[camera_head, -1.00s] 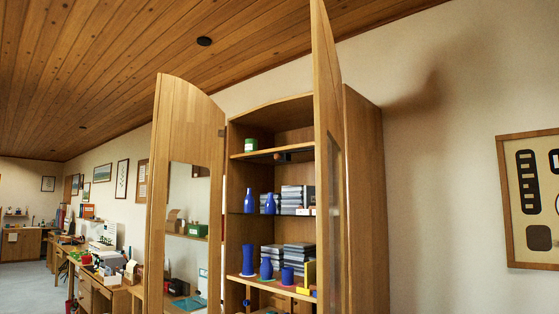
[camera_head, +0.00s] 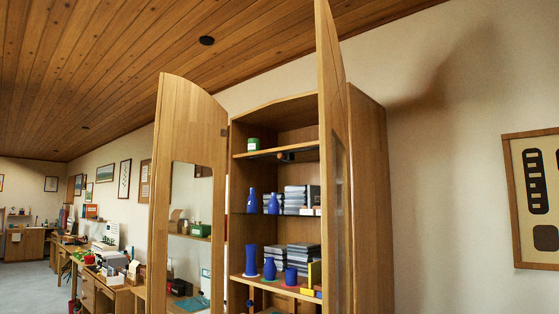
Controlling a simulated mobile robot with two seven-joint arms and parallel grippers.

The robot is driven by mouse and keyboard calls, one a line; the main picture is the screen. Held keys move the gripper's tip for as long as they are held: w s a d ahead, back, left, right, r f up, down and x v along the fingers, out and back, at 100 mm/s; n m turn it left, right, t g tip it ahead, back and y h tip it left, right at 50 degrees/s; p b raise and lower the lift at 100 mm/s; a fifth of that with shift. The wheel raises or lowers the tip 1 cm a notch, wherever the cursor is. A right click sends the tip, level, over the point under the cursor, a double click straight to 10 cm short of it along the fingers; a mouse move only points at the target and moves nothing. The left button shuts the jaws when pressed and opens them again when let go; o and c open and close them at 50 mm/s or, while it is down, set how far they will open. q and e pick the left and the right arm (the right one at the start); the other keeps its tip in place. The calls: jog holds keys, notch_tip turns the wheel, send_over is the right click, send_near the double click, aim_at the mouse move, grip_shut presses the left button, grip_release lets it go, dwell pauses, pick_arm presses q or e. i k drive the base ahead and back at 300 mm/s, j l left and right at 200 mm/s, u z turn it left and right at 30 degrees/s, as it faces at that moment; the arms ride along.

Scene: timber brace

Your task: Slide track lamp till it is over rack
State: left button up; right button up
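A small dark fitting with a brownish round end (camera_head: 286,156) sits just under the top shelf of the open wooden cabinet. It may be the track lamp, but it is too small to be sure. A dark strip runs along the underside of that shelf. I cannot pick out a thing that is clearly the rack. Neither of my grippers is in view.
The tall cabinet's left door (camera_head: 188,100) and right door (camera_head: 331,110) stand open. Its shelves hold a green can (camera_head: 253,144), blue vases (camera_head: 251,261) and grey stacks (camera_head: 301,198). A desk with clutter stands along the left wall. A framed picture (camera_head: 535,200) hangs at right.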

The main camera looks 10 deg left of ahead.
aim_at(285, 157)
jog(key=i+j+z, duration=0.1)
jog(key=i+j, duration=0.15)
jog(key=i+j+z, duration=0.1)
jog(key=i+j, duration=0.15)
jog(key=i+j+z, duration=0.1)
jog(key=i+j, duration=0.15)
jog(key=j, duration=0.2)
jog(key=i+j+z, duration=0.1)
jog(key=i+j, duration=0.15)
jog(key=i+j+z, duration=0.1)
jog(key=j, duration=0.4)
jog(key=i+j+z, duration=0.1)
jog(key=i+j, duration=0.2)
jog(key=i+j+z, duration=0.1)
jog(key=j, duration=0.4)
jog(key=i+j+z, duration=0.1)
jog(key=i+j, duration=0.15)
jog(key=j, duration=0.15)
